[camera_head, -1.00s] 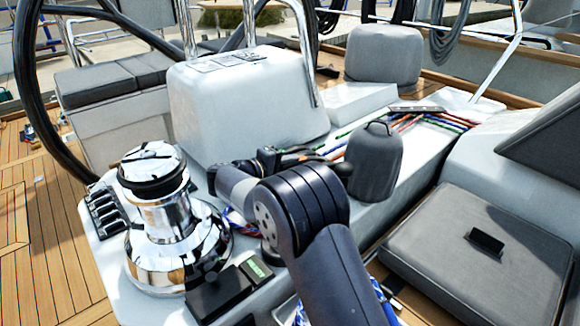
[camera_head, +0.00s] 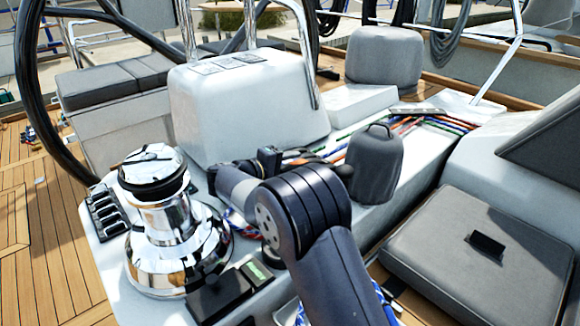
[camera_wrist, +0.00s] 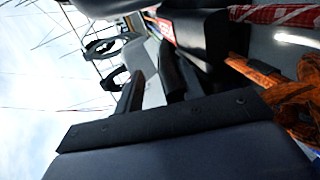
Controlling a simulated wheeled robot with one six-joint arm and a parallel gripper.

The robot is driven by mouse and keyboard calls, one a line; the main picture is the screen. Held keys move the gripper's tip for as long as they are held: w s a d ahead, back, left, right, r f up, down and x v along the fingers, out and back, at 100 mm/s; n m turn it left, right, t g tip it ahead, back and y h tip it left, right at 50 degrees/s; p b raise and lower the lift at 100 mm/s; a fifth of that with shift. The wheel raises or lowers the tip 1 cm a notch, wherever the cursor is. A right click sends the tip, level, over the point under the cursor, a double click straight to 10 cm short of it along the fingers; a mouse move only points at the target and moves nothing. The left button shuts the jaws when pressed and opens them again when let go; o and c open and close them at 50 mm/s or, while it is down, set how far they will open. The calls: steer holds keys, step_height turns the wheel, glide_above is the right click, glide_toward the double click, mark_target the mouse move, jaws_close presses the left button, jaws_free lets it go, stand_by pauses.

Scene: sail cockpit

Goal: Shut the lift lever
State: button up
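In the wrist view, my gripper (camera_wrist: 151,85) shows two dark fingers standing up from a dark crossbar, with a strip of pale background between them. In the head view, my arm covers most of the gripper and hides the lever.
A chrome winch (camera_head: 172,225) stands left of my arm. A grey covered winch (camera_head: 375,165) stands close on the right. Coloured lines (camera_head: 430,124) run along the deck behind. An orange rope (camera_wrist: 255,72) passes beside the gripper. A white console (camera_head: 245,105) rises behind.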

step_height(320, 180, up, 9)
steer(key=shift+r+p, duration=0.15)
steer(key=shift+p, duration=0.65)
steer(key=shift+c, duration=0.5)
